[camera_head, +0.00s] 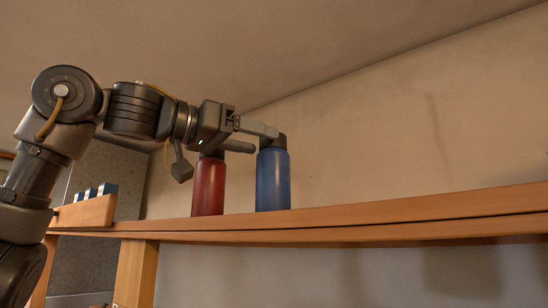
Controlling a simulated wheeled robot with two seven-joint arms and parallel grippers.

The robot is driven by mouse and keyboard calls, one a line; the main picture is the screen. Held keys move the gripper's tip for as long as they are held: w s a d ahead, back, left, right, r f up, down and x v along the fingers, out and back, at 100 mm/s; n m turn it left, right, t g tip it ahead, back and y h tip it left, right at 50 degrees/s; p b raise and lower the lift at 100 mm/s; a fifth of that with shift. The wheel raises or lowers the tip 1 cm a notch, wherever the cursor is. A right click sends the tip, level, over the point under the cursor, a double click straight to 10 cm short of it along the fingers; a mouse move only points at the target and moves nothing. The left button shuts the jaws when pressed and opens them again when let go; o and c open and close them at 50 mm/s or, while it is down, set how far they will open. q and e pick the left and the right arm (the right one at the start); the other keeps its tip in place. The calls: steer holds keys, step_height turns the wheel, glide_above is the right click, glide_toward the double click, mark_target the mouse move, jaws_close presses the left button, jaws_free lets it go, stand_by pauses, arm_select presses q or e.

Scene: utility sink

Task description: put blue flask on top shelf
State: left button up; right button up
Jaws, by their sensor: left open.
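The blue flask (273,181) stands upright on the wooden top shelf (400,211), with its dark cap at the top. My left gripper (262,138) reaches in from the left at cap height. Its fingers are open, with their tips at or beside the flask's cap; I cannot tell whether they touch it. A red flask (208,188) stands upright on the same shelf, just left of the blue one, its top partly hidden behind my gripper. My right gripper is not in the view.
A wooden holder (86,212) with several blue-and-white items sits at the shelf's left end. A wooden post (136,274) supports the shelf. The shelf right of the blue flask is clear. A plain wall (400,140) rises behind.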

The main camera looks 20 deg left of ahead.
arm_select(q)
steer(key=b+v, duration=0.1)
steer(key=v, duration=0.5)
steer(key=shift+b, duration=0.35)
steer(key=shift+r, duration=0.1)
